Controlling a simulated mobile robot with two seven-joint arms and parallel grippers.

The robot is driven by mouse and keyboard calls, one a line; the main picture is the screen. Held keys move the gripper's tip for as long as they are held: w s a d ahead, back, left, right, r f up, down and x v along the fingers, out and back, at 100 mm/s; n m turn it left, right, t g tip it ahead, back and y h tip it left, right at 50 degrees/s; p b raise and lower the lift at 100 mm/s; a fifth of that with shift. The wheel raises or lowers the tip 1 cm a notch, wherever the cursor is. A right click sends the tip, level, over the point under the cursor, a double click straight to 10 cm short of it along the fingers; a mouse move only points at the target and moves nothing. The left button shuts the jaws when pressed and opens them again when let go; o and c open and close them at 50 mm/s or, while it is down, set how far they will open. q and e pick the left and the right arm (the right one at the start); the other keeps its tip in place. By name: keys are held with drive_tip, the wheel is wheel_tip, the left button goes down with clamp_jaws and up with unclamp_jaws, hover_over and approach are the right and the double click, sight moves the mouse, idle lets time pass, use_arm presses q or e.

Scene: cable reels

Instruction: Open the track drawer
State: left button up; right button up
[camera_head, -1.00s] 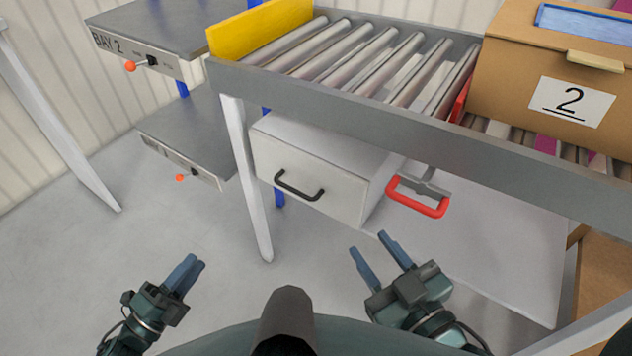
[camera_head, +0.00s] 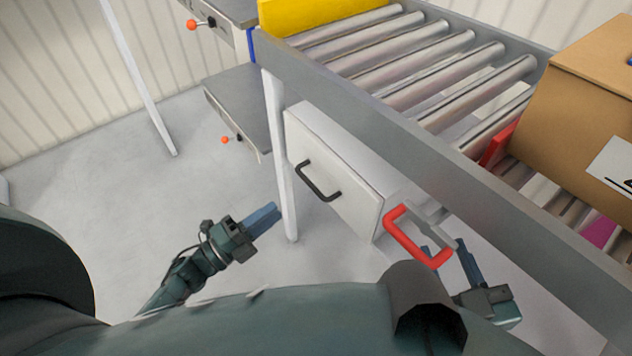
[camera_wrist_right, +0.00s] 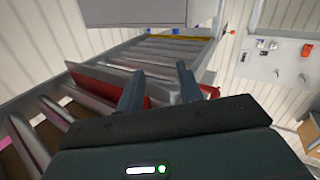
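The white drawer (camera_head: 352,202) hangs under the roller track and looks shut, its front against its white housing. A black bar handle (camera_head: 318,186) is on its front. My left gripper (camera_head: 278,214) is below and left of this handle, apart from it, in front of a white table leg; its fingers overlap in view, so their gap is unclear. My right gripper (camera_head: 443,247) is right of the drawer, by the red loop handle (camera_head: 418,238), which partly hides one finger. Whether they touch is unclear. Its fingers are apart and empty in the right wrist view (camera_wrist_right: 159,80).
The roller track (camera_head: 420,70) runs above the drawer, with a yellow end stop (camera_head: 310,14) and a cardboard box (camera_head: 585,110). A white leg (camera_head: 283,160) stands left of the drawer. Grey shelves (camera_head: 240,100) are further left. The floor (camera_head: 150,225) at left is clear.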

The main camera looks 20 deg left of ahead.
sight(310, 183)
use_arm(q)
drive_tip(key=b+x, duration=0.1)
drive_tip(key=x, duration=1)
drive_tip(key=shift+w+d+r, duration=0.1)
drive_tip(key=shift+w, duration=0.05)
drive_tip(key=shift+c, duration=0.3)
clamp_jaws()
